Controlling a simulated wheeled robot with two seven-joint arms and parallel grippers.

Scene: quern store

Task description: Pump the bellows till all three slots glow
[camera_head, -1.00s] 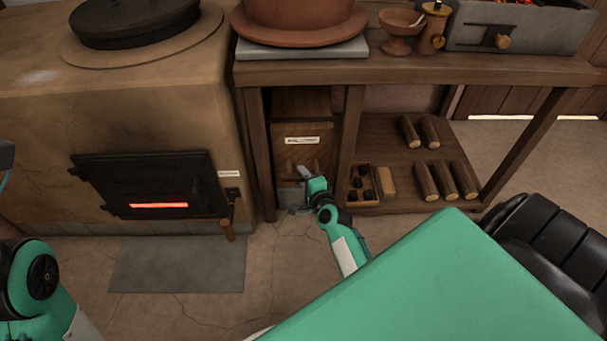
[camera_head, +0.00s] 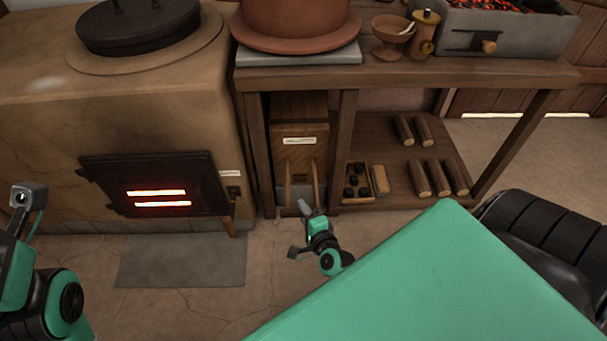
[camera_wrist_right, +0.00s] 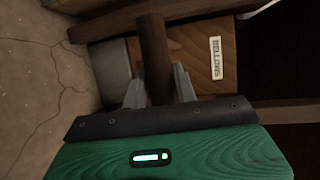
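The bellows (camera_head: 300,135) is a wooden box with a white label under the bench. Its wooden handle stands out toward me on two side bars (camera_head: 316,185). My right gripper (camera_head: 304,208) is at the handle; in the right wrist view its two grey fingers (camera_wrist_right: 160,90) are closed on either side of the dark handle bar (camera_wrist_right: 153,45). The labelled bellows front (camera_wrist_right: 200,50) lies just beyond. The black stove door (camera_head: 155,180) shows two glowing slots (camera_head: 160,198), one above the other. My left arm is at the left edge; its fingers are not seen.
A small tray of dark lumps (camera_head: 355,185) and several logs (camera_head: 430,175) lie on the bench's lower shelf. A handle (camera_head: 229,225) hangs beside the stove door. A grey mat (camera_head: 180,265) lies on the floor, with clear floor around it.

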